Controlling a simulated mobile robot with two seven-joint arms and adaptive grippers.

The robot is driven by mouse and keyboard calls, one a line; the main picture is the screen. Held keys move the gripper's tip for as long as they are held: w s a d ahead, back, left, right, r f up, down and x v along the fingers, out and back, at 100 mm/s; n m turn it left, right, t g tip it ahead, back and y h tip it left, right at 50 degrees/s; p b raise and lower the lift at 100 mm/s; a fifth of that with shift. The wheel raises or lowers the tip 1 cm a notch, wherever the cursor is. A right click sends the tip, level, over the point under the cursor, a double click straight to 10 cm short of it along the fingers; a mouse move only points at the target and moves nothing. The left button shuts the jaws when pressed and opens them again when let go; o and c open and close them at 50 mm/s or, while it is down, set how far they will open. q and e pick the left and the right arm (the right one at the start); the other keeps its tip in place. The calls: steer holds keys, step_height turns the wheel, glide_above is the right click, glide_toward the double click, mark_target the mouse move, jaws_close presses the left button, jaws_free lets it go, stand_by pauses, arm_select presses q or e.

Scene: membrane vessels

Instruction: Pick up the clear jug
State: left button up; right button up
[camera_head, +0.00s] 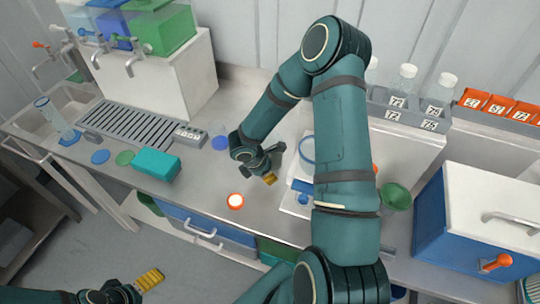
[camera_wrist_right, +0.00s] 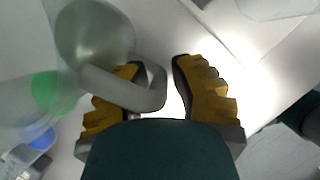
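A clear, greyish jug (camera_wrist_right: 92,35) shows in the right wrist view at the upper left. Its thick handle (camera_wrist_right: 150,98) curves toward the gap between my right fingers and overlaps the left finger. My right gripper (camera_wrist_right: 160,90) is open, and I see no firm grip on the handle. In the head view my right gripper (camera_head: 268,178) hangs over the counter, left of the white stand. I cannot clearly pick out the jug there; my right arm hides part of that area. My left gripper (camera_head: 148,280) is low at the left, in front of the counter, with its yellow pads partly visible.
A drip grate and dispenser stand left. Bottles, orange-labelled boxes, a green bowl (camera_head: 396,197) and a blue-white box (camera_head: 480,220) are right.

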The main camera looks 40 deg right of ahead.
jaws_close()
steer(key=shift+r, duration=0.15)
step_height(320, 180, up, 10)
steer(key=shift+f+p, duration=0.1)
steer(key=shift+p, duration=0.3)
steer(key=shift+f, duration=0.1)
stand_by(0.4)
